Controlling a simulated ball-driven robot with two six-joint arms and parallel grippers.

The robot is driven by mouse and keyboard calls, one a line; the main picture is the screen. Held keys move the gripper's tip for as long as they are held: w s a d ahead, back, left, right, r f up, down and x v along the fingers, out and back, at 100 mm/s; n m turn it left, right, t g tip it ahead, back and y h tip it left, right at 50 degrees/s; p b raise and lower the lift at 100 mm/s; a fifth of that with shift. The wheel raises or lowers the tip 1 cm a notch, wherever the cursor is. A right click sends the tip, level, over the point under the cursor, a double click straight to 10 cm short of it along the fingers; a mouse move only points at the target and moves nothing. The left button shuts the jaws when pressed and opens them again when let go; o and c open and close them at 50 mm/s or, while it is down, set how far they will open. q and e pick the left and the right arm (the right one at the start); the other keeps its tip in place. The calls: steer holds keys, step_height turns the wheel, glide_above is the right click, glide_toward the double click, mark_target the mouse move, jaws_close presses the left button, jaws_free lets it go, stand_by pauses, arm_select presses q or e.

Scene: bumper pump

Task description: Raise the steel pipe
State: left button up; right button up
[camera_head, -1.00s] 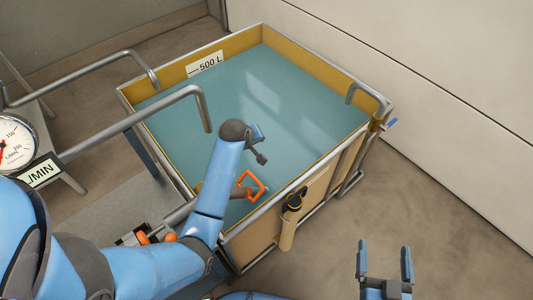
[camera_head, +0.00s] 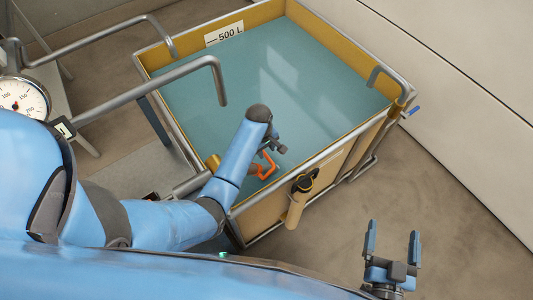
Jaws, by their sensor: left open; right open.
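Two bent steel pipes reach in from the left, a far one (camera_head: 110,27) and a near one (camera_head: 145,90), their ends turned down over the tank (camera_head: 335,165). A short grey pipe (camera_head: 188,186) lies at the tank's near left side, partly behind my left arm. I cannot tell which pipe the task names. An orange handle (camera_head: 268,168) stands inside the tank's near edge. My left gripper (camera_head: 276,146) is open, just above and beside the handle; contact is unclear. My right gripper (camera_head: 392,240) is open and empty, right of the tank over the floor.
The tank holds blue-green liquid and has a "500 L" label (camera_head: 223,33). A hooked steel tube (camera_head: 392,76) sits at its right corner. A black-and-tan tool (camera_head: 302,190) hangs on the near side. A round gauge (camera_head: 22,98) is at left. Floor at right is clear.

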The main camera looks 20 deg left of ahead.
mark_target(267, 156)
arm_select(q)
steer(key=shift+w+d+f, duration=0.15)
steer(key=shift+f, duration=1.7)
jaws_close()
